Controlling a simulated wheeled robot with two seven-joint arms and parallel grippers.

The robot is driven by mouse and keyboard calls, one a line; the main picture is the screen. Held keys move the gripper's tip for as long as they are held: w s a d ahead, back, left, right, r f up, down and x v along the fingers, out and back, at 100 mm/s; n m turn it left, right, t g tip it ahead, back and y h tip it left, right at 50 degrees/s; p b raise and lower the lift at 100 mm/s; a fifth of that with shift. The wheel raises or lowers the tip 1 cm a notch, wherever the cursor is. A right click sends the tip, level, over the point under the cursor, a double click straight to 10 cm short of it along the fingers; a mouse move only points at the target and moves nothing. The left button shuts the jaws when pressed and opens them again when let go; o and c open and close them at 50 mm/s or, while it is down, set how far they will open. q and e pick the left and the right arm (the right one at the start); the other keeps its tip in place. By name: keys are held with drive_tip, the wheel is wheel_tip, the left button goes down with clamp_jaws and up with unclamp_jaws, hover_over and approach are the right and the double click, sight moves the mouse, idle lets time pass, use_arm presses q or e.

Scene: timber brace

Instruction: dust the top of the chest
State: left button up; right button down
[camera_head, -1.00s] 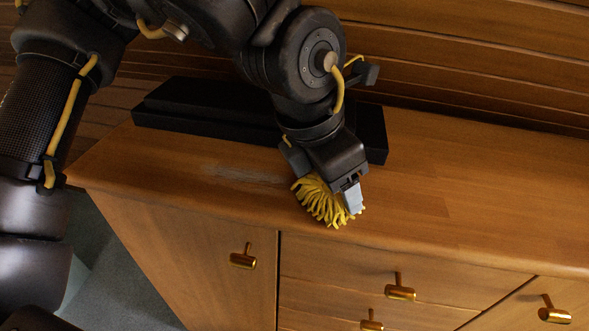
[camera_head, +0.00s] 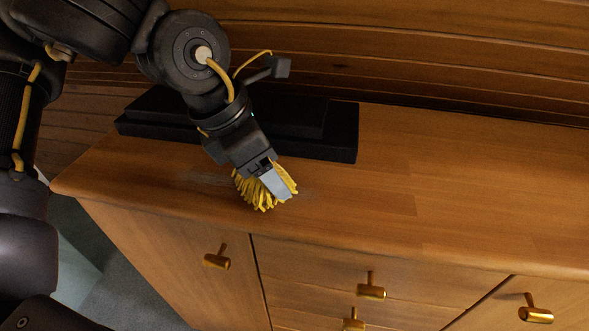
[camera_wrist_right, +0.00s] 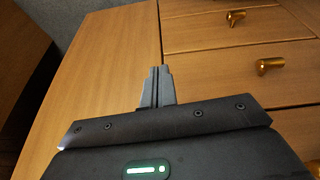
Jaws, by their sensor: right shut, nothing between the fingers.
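The wooden chest top (camera_head: 430,190) spans the head view. A yellow duster with stringy tufts (camera_head: 252,192) is down at the chest top, left of the middle and near the front edge. My left gripper (camera_head: 275,184) is shut on the duster; the gripper hides part of it. A faint greyish dust smear (camera_head: 206,181) lies on the wood just left of the duster. My right gripper (camera_wrist_right: 156,88) shows in the right wrist view, shut and empty, in front of the chest's front face.
A black stepped block (camera_head: 340,146) stands at the back left of the top, close behind the duster. Brass handles (camera_head: 371,291) stick out from the front. A slatted wooden wall (camera_head: 430,65) is behind. The right part of the top is clear.

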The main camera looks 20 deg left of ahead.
sight(235, 182)
use_arm(q)
drive_tip(key=shift+a+f, duration=0.1)
drive_tip(key=shift+a, duration=1.05)
drive_tip(key=shift+s+d, duration=0.15)
drive_tip(key=shift+d, duration=0.45)
drive_tip(key=shift+a+f, duration=0.1)
drive_tip(key=shift+a, duration=0.65)
drive_tip(key=shift+s+a, duration=0.15)
drive_tip(key=shift+a, duration=0.45)
drive_tip(key=shift+s+a+f+b, duration=0.15)
drive_tip(key=shift+a+b, duration=0.2)
drive_tip(key=shift+a, duration=0.4)
use_arm(e)
drive_tip(key=shift+s+f, duration=0.3)
drive_tip(key=shift+f, duration=0.1)
